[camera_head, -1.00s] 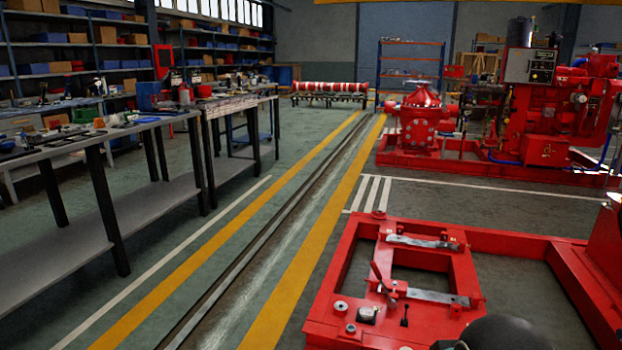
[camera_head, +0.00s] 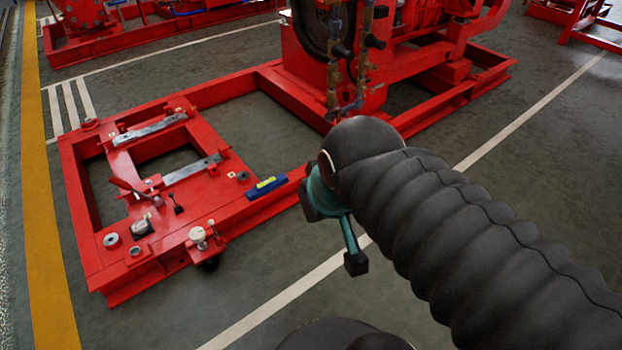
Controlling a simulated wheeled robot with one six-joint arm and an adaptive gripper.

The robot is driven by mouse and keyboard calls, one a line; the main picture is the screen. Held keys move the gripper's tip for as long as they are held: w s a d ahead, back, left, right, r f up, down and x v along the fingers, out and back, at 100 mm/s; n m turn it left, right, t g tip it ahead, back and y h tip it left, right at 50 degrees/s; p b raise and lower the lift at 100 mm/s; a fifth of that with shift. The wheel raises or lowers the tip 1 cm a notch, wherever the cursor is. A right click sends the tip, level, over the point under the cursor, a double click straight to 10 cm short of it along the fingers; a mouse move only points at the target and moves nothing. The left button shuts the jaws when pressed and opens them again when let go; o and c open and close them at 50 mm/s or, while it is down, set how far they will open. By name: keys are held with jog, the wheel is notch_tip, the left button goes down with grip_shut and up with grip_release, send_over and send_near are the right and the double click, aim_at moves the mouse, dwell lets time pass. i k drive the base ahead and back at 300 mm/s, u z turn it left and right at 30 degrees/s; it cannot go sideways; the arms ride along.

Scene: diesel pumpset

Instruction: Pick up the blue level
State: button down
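The blue level (camera_head: 257,193) is a short blue bar with a yellow-green part on it. It lies on the near beam of the red base frame (camera_head: 232,213), left of my arm's end. My arm reaches in from the lower right in a ribbed black sleeve. At its end is a teal and black part with a bar hanging down, which I take to be my gripper (camera_head: 335,215). It is right of the level and apart from it in the picture. I cannot make out its fingers.
Two metal straps (camera_head: 192,168), a red-handled tool (camera_head: 132,190), a small gauge-like box (camera_head: 141,227) and round metal pieces (camera_head: 111,240) lie on the frame. A red engine with upright pipes (camera_head: 334,85) stands behind the level. Floor in front is clear.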

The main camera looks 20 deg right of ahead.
aim_at(266, 185)
jog(key=z, duration=1.2)
jog(key=i, duration=1.85)
jog(key=u, duration=1.25)
